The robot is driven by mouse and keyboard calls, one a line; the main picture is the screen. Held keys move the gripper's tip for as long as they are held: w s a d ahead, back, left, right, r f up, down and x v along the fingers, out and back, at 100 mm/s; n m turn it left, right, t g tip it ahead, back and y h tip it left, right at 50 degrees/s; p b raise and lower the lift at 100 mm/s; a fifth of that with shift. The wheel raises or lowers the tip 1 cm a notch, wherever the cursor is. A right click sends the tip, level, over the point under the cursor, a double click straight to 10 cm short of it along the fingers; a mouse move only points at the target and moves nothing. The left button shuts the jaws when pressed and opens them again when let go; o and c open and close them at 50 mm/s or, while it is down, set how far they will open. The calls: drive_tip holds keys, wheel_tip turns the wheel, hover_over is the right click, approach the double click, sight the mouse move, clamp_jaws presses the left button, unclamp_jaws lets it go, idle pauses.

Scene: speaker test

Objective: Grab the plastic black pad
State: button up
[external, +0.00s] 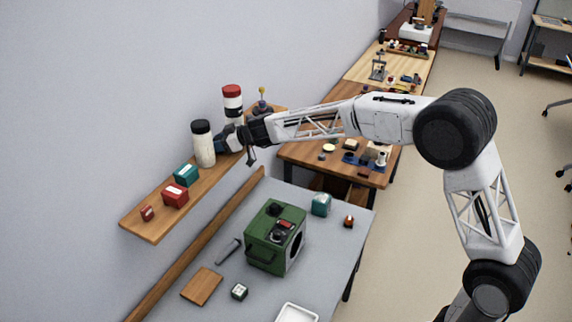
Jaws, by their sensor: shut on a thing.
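My gripper (221,143) is at the wall shelf, pointing left, with its fingertips right beside a white bottle with a black cap (203,150). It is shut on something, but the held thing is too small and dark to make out. I cannot tell whether the fingers touch the bottle. I cannot pick out a plastic black pad for certain in this view.
The wooden shelf (150,228) also holds a red-capped bottle (232,105), a teal box (187,175) and red boxes (175,196). Below, a grey table (335,255) carries a green device (268,238), a wooden block (202,286) and small items. More cluttered tables stand behind.

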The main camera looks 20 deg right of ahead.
drive_tip(key=shift+r, duration=0.8)
drive_tip(key=shift+s+d+r, duration=0.15)
drive_tip(key=shift+s+r, duration=0.1)
drive_tip(key=shift+r, duration=0.25)
drive_tip(key=shift+s+d+r, duration=0.15)
drive_tip(key=shift+s+r, duration=0.05)
drive_tip(key=shift+r, duration=0.3)
drive_tip(key=s+d+r, duration=0.1)
drive_tip(key=s+d, duration=0.6)
drive_tip(key=s, duration=0.5)
drive_tip(key=shift+s+d+r, duration=0.2)
drive_tip(key=shift+s+d, duration=0.15)
drive_tip(key=shift+d, duration=0.05)
drive_tip(key=shift+w+f, duration=0.1)
